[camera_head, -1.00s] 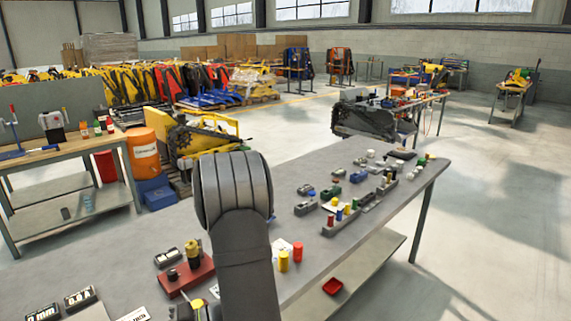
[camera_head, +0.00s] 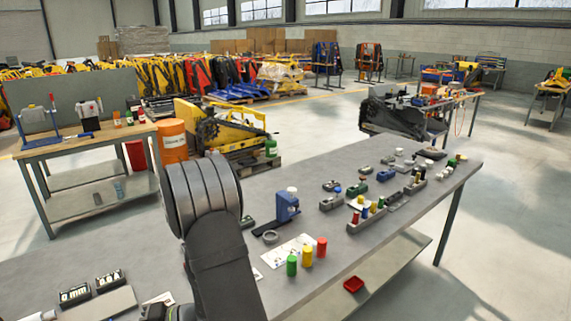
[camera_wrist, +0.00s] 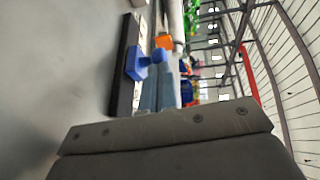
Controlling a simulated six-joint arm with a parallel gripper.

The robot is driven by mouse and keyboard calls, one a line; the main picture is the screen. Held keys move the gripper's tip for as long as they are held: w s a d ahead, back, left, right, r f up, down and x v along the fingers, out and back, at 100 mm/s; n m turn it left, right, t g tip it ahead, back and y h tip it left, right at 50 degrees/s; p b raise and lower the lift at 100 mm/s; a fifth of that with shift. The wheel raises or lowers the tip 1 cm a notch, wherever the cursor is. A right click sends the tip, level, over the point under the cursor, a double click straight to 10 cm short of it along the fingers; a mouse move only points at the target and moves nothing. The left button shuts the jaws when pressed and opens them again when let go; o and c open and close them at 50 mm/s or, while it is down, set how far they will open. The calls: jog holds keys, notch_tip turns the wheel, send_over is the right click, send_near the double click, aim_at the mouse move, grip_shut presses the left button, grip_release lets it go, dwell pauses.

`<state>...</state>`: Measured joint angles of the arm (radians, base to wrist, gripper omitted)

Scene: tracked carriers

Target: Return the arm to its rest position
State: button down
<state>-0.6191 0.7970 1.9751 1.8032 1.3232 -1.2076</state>
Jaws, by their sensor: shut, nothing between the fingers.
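My gripper (camera_wrist: 166,138) fills the bottom of the wrist view as a dark grey block with screws, shut and empty. It looks sideways onto the workshop, with no object touching it that I can see. In the head view my arm rises over the near bench (camera_head: 330,228), its ribbed dark joint left of centre. My gripper itself cannot be made out there.
A wooden workbench (camera_head: 84,141) and an orange drum (camera_head: 173,141) stand behind at left.

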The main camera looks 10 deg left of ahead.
jog(key=shift+d, duration=0.2)
dwell(0.3)
jog(key=v, duration=1.3)
jog(key=shift+w+d+r, duration=0.15)
jog(key=shift+d, duration=0.15)
jog(key=x, duration=1.3)
jog(key=shift+s+a, duration=0.2)
jog(key=shift+a, duration=0.05)
jog(key=shift+w+a, duration=0.1)
jog(key=shift+a, duration=0.1)
jog(key=w+d, duration=0.2)
jog(key=d, duration=0.1)
jog(key=shift+w, duration=0.2)
jog(key=v, duration=1.2)
jog(key=shift+d, duration=0.25)
jog(key=shift+s+r+n+g, duration=0.1)
jog(key=shift+r+n+g, duration=0.05)
jog(key=shift+n+g, duration=0.15)
jog(key=shift+s+a+n+g+h, duration=0.4)
jog(key=shift+a+n+h, duration=0.1)
jog(key=shift+n+h, duration=0.15)
jog(key=shift+s+a+r+n+g+h, duration=0.1)
jog(key=shift+s+a+n+g+h, duration=0.35)
jog(key=shift+n+h, duration=0.3)
jog(key=shift+s+a+r+n+g+h, duration=0.1)
jog(key=shift+s+a+n+g+h, duration=0.35)
jog(key=shift+n, duration=0.45)
